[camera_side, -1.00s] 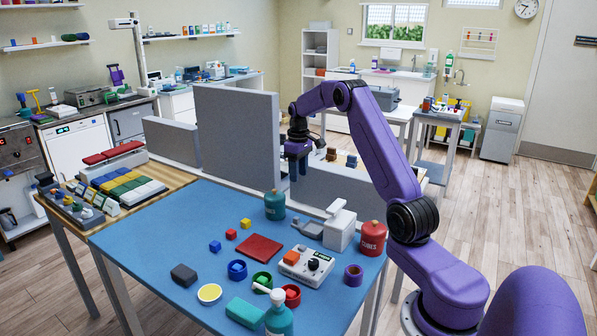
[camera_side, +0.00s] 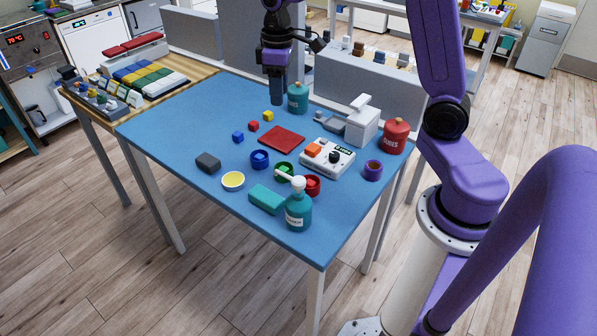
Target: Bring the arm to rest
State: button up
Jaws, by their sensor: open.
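My gripper (camera_side: 277,92) is at the top of the side view, pointing down above the far edge of the blue table (camera_side: 180,125). It is beside the teal canister (camera_side: 298,99), a little to its left in the picture. I see nothing held in it. The gap between its fingers is hard to make out from this side. My purple arm stands at the right of the table, its upper part running out of the top of the picture.
Grey partitions (camera_side: 372,92) stand behind the table.

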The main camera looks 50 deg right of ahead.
jog(key=s+a+n, duration=0.2)
jog(key=s+a, duration=0.5)
jog(key=s, duration=0.2)
jog(key=s+f+n, duration=0.1)
jog(key=s+n, duration=0.4)
jog(key=s, duration=1.5)
jog(key=shift+a, duration=0.35)
